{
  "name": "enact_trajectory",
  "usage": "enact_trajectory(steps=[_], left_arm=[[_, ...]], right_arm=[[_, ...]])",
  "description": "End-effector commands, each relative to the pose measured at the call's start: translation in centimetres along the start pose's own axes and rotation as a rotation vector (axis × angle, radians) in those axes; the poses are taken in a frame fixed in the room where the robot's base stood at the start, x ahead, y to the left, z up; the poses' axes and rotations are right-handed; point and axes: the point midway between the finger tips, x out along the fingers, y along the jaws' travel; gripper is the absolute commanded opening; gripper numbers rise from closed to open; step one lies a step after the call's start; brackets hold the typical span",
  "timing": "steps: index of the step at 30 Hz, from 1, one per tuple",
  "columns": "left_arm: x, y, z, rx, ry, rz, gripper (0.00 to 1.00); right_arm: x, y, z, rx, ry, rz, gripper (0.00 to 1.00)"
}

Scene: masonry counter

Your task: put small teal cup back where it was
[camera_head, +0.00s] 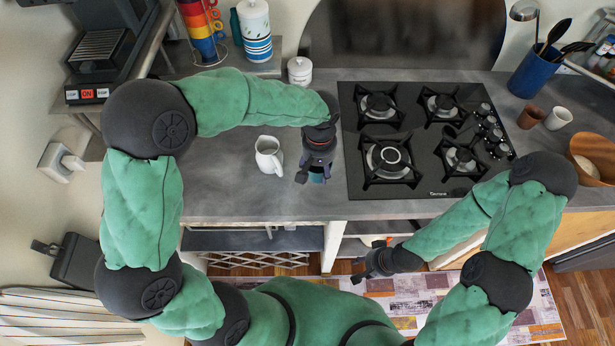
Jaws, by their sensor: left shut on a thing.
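My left gripper (311,172) reaches over the counter from the left and is shut on the small teal cup (317,178). Only a little of the cup's teal side shows between the dark fingers. The cup is at or just above the counter top, between a white pitcher and the black hob; I cannot tell whether it touches the counter. My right gripper (362,270) hangs low in front of the counter's front edge, away from the cup. Its fingers are too small and dark to tell whether they are open or shut.
The white pitcher (269,156) stands just left of my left gripper. The gas hob (424,187) lies to the right. A white lidded jar (300,71) stands behind. Brown and white cups (558,118) and a wooden bowl (594,157) are far right. The counter (228,194) has free room at front left.

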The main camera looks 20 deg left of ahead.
Motion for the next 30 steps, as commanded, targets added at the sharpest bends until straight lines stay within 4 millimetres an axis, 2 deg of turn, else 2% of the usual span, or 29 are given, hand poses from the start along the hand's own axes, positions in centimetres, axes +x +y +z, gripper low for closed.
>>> enact_trajectory(steps=[1,6,13,21,30], left_arm=[[1.1,-0.7,-0.4,-0.003,-0.003,-0.001,0.20],[2.7,-1.9,-1.2,-0.002,-0.001,-0.001,0.20],[3.8,-2.6,-1.6,0.000,-0.001,0.000,0.20],[7.0,-2.9,-1.8,0.000,-0.001,0.000,0.20],[7.2,-2.8,-1.8,0.000,0.001,0.001,0.20]], right_arm=[[0.3,0.1,0.0,0.000,0.000,0.000,0.40],[0.6,0.2,0.0,0.000,0.000,0.000,0.40],[0.8,0.3,0.0,0.000,0.000,0.000,0.40],[1.5,0.5,-0.1,0.000,0.000,0.000,0.40],[1.6,0.6,-0.1,0.000,0.000,0.000,0.40]])
